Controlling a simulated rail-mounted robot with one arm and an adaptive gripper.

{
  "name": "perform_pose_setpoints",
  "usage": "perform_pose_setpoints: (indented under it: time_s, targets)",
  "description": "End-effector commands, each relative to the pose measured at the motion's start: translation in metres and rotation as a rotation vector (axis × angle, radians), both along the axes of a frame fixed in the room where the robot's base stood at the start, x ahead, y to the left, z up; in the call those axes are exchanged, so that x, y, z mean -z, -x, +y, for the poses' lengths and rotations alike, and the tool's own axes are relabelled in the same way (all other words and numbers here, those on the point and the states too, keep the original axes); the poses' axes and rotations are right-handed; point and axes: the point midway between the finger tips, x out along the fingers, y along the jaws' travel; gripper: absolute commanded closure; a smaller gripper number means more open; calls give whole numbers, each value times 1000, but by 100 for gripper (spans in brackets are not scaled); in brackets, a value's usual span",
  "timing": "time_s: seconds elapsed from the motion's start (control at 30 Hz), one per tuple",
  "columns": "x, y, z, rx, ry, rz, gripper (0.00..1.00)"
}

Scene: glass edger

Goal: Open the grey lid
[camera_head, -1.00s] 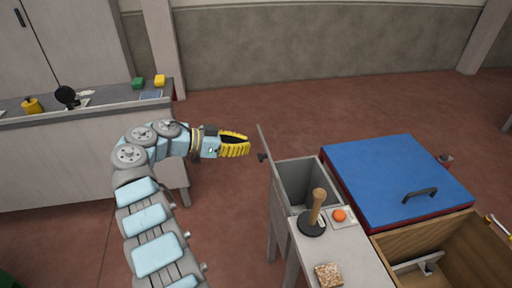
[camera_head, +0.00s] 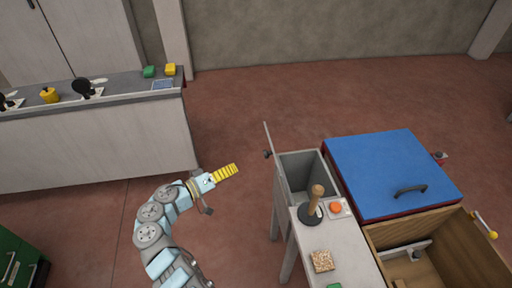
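The grey lid (camera_head: 275,165) stands up on edge at the left side of the grey bin (camera_head: 317,158), so the bin's opening is uncovered. A dark knob (camera_head: 268,154) sticks out from the lid's left face. My gripper (camera_head: 236,168), with yellow ridged fingers, is left of the lid and apart from it, over open floor. Nothing shows in its fingers. They overlap in this view, so I cannot tell whether they are open or shut.
Right of the bin are a blue lid (camera_head: 390,165) with a black handle and an open wooden box (camera_head: 390,235). A narrow grey table (camera_head: 345,268) in front holds a black-based wooden-handled tool (camera_head: 312,212), an orange button (camera_head: 336,208) and a speckled block (camera_head: 322,261). A counter (camera_head: 110,100) stands at left.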

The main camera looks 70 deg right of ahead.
Motion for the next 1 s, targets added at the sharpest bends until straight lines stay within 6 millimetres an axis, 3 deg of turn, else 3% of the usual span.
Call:
perform_pose_setpoints:
  time_s: [0.6, 0.83, 1.0]
  targets:
    - [9, -1, 40, -301, -170, 675, 100]
    - [10, 0, 39, -319, -179, 733, 100]
    - [8, 6, 22, -316, -181, 731, 100]
